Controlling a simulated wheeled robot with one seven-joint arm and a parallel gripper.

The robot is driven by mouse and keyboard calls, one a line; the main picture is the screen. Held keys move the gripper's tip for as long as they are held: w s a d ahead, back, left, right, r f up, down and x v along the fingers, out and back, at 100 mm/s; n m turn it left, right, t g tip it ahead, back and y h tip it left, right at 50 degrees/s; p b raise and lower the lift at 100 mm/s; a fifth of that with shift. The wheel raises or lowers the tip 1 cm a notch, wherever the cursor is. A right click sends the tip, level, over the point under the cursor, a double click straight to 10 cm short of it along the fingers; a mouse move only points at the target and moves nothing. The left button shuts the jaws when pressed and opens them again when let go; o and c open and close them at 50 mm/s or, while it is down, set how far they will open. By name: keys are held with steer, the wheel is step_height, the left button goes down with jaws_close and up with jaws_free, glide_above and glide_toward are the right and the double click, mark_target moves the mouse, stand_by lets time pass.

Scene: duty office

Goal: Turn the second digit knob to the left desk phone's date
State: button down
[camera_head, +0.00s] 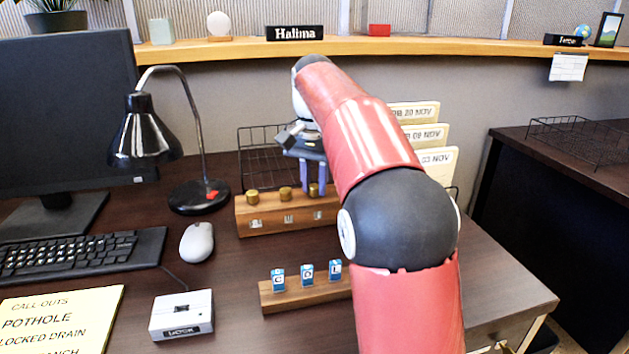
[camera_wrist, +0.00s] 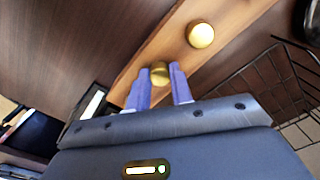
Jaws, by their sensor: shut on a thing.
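A wooden block (camera_head: 270,220) on the desk carries three brass knobs in a row, with a small pale window below each. The left knob (camera_head: 252,196) and middle knob (camera_head: 286,193) are free; a free neighbour also shows in the wrist view (camera_wrist: 200,35). My gripper (camera_head: 313,182) points down at the block's right end. Its purple fingers are shut on the rightmost knob (camera_wrist: 160,74). The characters in the windows are too small to read. I see no desk phone in either view.
A wire tray (camera_head: 262,140) stands behind the block, and dated cards (camera_head: 438,160) stand to its right. A lamp (camera_head: 145,135), mouse (camera_head: 197,242) and keyboard (camera_head: 75,255) are left. A lettered wooden strip (camera_head: 300,297) and a white box (camera_head: 182,315) lie in front.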

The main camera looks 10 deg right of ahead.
mark_target(314, 186)
steer(key=n, duration=0.3)
steer(key=shift+n, duration=0.3)
steer(key=n, duration=0.3)
steer(key=shift+n, duration=0.4)
steer(key=n, duration=0.6)
steer(key=c, duration=1.2)
jaws_free()
steer(key=shift+c, duration=0.2)
steer(key=shift+r, duration=3.9)
